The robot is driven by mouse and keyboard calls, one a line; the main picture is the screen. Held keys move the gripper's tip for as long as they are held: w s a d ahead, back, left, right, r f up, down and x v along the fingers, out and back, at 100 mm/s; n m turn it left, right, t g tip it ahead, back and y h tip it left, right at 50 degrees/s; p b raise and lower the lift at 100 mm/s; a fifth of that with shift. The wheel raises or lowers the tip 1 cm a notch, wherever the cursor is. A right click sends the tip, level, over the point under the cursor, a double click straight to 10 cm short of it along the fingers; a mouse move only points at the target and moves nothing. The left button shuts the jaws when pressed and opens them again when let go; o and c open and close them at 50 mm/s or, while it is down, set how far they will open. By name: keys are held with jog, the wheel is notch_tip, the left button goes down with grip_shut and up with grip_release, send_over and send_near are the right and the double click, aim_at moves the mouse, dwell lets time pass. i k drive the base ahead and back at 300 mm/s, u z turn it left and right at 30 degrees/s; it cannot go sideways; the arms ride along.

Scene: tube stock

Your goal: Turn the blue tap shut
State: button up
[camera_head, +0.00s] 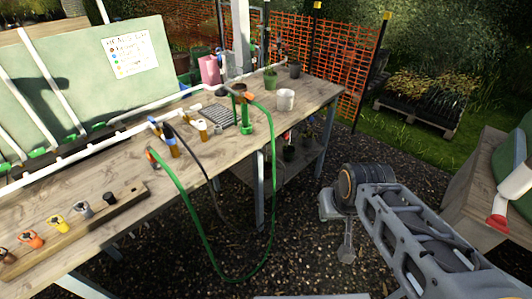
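A small tap with a blue part (170,143) stands on the wooden bench, at the middle of the white pipe fittings. Another blue fitting (154,120) sits just behind it on the white pipe. Both are small, so I cannot tell which way a handle points. My arm comes in from the lower right. My gripper (346,252) appears to hang below the arm's dark end joint, over the gravel in front of the bench. It is well to the right of the blue tap and apart from it. Its fingers are too small to tell open from shut.
A green hose (190,215) loops off the bench's front edge beside a black hose. Several coloured fittings stand on a wooden strip (100,229) at front left. A white pot (285,99) stands at the bench's right end. Another bench (470,180) is at right; gravel lies between.

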aim_at(151, 119)
jog(key=u, duration=0.85)
jog(key=i, duration=1)
jog(key=u, duration=0.6)
jog(key=i, duration=0.4)
jog(key=u, duration=0.4)
